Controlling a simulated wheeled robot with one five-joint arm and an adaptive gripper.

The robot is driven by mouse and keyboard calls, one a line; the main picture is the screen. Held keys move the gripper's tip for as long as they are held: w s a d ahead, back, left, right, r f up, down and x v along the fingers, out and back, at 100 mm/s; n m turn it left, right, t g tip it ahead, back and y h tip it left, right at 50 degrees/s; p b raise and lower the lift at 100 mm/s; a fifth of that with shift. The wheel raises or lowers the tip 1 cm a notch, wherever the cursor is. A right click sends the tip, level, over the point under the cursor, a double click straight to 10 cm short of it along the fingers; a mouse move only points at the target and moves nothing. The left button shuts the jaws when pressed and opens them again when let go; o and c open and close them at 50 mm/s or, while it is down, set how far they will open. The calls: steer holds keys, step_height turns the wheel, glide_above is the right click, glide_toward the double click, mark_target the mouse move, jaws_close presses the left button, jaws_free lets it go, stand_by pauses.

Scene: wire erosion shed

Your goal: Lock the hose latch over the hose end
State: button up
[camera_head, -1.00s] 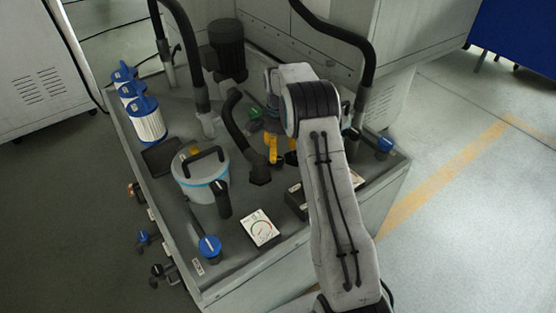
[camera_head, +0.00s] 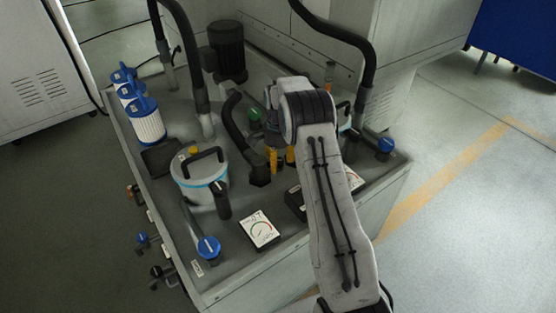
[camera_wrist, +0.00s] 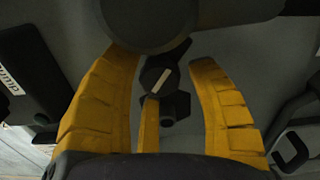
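In the head view a black bent hose (camera_head: 232,128) ends in a dark angular fitting (camera_head: 259,175) on the grey cabinet top. My gripper (camera_head: 281,160) points down just right of this hose end, partly hidden behind my arm. In the wrist view my gripper (camera_wrist: 168,125) has its two segmented yellow fingers wide apart. Between them are a dark round knob with a pale bar (camera_wrist: 160,76) and a dark fitting behind it. A narrow yellow strip (camera_wrist: 149,125) stands between the fingers; I cannot tell whether it belongs to the latch or my gripper. No clear grasp shows.
A lidded canister (camera_head: 200,180) stands left of the hose, with a dial gauge (camera_head: 260,230) in front. Blue-topped filters (camera_head: 148,125), a dark motor (camera_head: 228,50) and upright hoses crowd the cabinet top. A large dark rounded body (camera_wrist: 150,20) fills the top of the wrist view.

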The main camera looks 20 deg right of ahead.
steer(key=c, duration=0.9)
steer(key=shift+c, duration=0.2)
steer(key=shift+n, duration=0.3)
steer(key=n+p, duration=0.1)
steer(key=n, duration=0.1)
steer(key=shift+n, duration=2.3)
steer(key=shift+s+f, duration=0.1)
steer(key=o, duration=1.2)
